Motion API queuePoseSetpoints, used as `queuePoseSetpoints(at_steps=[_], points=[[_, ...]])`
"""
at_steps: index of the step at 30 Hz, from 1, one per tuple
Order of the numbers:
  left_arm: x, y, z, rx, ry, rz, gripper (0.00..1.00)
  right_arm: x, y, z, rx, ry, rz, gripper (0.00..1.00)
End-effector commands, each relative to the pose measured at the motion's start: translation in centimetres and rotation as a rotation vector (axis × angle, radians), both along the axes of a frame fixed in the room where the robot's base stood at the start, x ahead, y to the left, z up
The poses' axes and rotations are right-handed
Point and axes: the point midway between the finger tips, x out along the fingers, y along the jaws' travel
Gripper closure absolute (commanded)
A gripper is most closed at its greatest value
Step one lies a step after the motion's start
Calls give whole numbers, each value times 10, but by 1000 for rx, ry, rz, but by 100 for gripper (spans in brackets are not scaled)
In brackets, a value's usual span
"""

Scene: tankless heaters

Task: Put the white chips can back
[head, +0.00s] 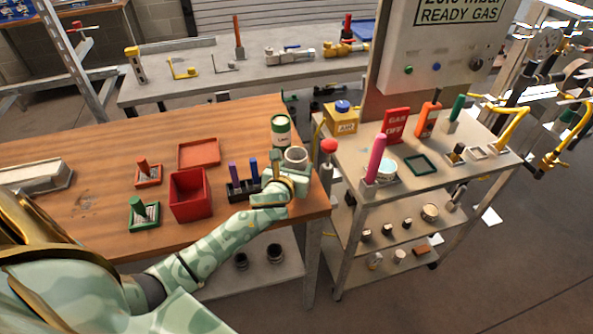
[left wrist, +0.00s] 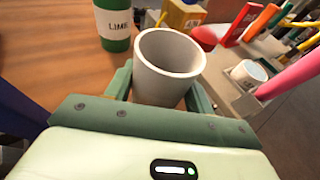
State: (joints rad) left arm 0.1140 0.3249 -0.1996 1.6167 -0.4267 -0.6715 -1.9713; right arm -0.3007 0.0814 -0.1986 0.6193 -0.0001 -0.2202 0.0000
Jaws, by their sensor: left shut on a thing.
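The white chips can (head: 296,156) is a pale, open-topped can near the right end of the wooden table (head: 110,135). My left gripper (head: 287,183) is shut on it. In the left wrist view the can (left wrist: 168,62) stands between the two green fingers, its rim toward the camera and its inside looking empty. I cannot tell whether its base touches the table. A green-and-white can (head: 281,130), labelled LIME in the left wrist view (left wrist: 114,24), stands just behind it. My right gripper is not in view.
A dark holder (head: 241,190) with blue and purple sticks stands left of my gripper. Red bin (head: 190,194) and red tray (head: 199,153) lie farther left. The cart (head: 345,160) at right carries a pink stick (head: 376,158), a yellow box (head: 342,118) and a green square frame (head: 421,166).

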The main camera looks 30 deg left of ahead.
Motion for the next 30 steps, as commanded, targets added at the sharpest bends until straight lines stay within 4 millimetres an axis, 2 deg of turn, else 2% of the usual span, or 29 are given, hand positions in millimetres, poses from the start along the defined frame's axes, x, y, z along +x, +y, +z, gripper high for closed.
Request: queuePoseSetpoints(at_steps=[10,11,12,13,23,26,30], points=[[0,1,-2,3,-3,0,80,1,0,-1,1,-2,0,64],[0,1,-2,3,-1,0,38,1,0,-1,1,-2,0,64],[0,1,-1,3,-2,0,27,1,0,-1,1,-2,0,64],[0,1,-1,3,-2,0,25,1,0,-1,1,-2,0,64],[-1,0,3,2,-3,0,25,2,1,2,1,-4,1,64],[-15,-4,8,4,-2,-1,25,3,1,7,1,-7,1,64],[-45,-12,18,3,-1,-2,25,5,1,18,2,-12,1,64]])
